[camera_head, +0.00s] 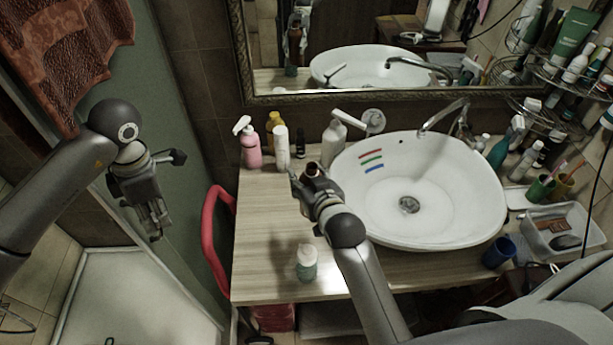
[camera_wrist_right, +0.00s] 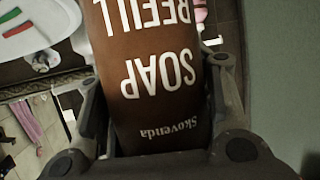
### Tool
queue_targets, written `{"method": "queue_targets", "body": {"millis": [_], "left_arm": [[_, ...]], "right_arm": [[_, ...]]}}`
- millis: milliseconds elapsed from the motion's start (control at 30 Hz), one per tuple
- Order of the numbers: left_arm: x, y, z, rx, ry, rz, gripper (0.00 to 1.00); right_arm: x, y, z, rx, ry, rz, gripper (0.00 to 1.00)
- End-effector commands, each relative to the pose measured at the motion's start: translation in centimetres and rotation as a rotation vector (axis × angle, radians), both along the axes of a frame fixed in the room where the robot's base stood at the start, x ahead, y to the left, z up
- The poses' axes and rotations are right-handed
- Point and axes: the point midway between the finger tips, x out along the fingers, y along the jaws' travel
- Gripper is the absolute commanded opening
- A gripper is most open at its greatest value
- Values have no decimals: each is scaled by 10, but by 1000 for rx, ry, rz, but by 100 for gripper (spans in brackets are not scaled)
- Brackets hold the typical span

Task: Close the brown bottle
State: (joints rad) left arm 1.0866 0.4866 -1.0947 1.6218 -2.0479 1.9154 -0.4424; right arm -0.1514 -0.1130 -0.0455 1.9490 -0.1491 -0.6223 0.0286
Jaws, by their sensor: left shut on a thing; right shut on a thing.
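The brown bottle (camera_wrist_right: 160,75) fills the middle of the right wrist view, with white lettering that reads SOAP REFILL. My right gripper (camera_head: 308,190) is shut around it, one finger on each side. In the head view, only the dark brown top of the bottle (camera_head: 313,170) shows above the gripper, over the counter left of the basin. Whether that top is open or capped is too small to tell. My left gripper (camera_head: 152,222) hangs left of the counter, well apart from the bottle. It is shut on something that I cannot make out. No cap is clearly visible.
A pink pump bottle (camera_head: 249,145), a white bottle (camera_head: 282,148) and a grey-white dispenser (camera_head: 334,140) stand at the back of the counter (camera_head: 262,225). A small teal-and-white bottle (camera_head: 307,264) stands near the front. The white basin (camera_head: 450,205) is to the right. A red chair (camera_head: 212,225) stands left.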

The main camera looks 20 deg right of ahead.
Motion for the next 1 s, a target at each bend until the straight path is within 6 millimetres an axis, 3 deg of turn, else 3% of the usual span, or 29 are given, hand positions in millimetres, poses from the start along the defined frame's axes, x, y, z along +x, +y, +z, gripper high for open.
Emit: {"method": "queue_targets", "body": {"millis": [300, 333, 633, 1000], "left_arm": [[0, 0, 0, 0, 0, 0, 20], [0, 0, 0, 0, 0, 0, 20], [0, 0, 0, 0, 0, 0, 20], [0, 0, 0, 0, 0, 0, 20]], "right_arm": [[0, 0, 1, 1, -2, 0, 14], [0, 0, 1, 1, -2, 0, 44], [0, 0, 1, 1, -2, 0, 6], [0, 0, 5, 1, -3, 0, 4]]}}
